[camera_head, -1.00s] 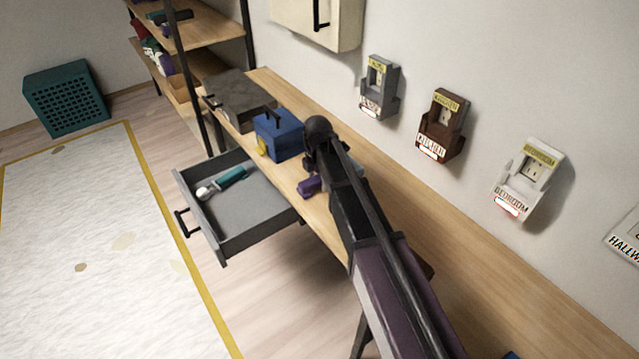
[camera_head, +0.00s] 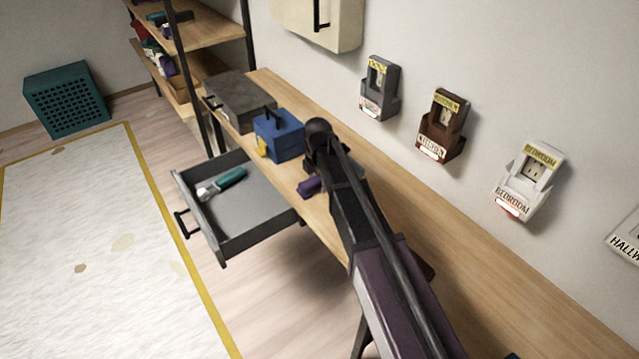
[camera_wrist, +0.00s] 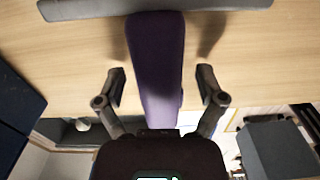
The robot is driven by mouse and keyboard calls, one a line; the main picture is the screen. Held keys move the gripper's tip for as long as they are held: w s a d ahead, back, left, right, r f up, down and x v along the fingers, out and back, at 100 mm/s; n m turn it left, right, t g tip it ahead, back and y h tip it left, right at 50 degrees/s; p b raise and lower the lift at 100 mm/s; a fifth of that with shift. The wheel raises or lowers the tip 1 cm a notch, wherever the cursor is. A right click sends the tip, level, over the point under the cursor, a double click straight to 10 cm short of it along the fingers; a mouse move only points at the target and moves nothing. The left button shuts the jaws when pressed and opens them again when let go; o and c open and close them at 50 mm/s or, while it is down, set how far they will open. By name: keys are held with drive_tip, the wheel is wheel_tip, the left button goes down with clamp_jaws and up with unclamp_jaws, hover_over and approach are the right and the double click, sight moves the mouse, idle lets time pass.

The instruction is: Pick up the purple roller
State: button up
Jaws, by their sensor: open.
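The purple roller (camera_head: 309,187) lies on the wooden workbench, its purple handle end showing beside my arm in the head view. The rest is hidden there by my arm and gripper. In the wrist view the purple handle (camera_wrist: 156,45) runs down the middle between my two fingers, with a grey bar (camera_wrist: 90,9) across the top edge. My gripper (camera_wrist: 161,82) is open, one finger on each side of the handle with a gap at both sides. I cannot tell whether the fingers are low enough to flank it fully.
A blue toolbox (camera_head: 283,138) and a grey case (camera_head: 243,102) stand on the workbench (camera_head: 470,260) just beyond the roller. A pulled-out grey drawer (camera_head: 250,215) holds a teal-handled tool (camera_head: 228,179). Wall-mounted labelled holders (camera_head: 441,125) line the wall at right.

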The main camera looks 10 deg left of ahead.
sight(318, 178)
drive_tip(key=shift+c, duration=0.2)
clamp_jaws()
idle(0.3)
wheel_tip(318, 178, up, 4)
drive_tip(key=p, duration=0.3)
drive_tip(key=shift+f+p, duration=0.25)
drive_tip(key=shift+p, duration=0.05)
drive_tip(key=s+a+r+p, duration=0.1)
drive_tip(key=s+a, duration=0.1)
drive_tip(key=s, duration=0.5)
drive_tip(key=s+a+r+p, duration=0.1)
drive_tip(key=s+a, duration=0.1)
drive_tip(key=s, duration=0.6)
drive_tip(key=shift+s, duration=0.25)
drive_tip(key=shift+a, duration=0.1)
drive_tip(key=c, duration=0.6)
unclamp_jaws()
drive_tip(key=c, duration=0.5)
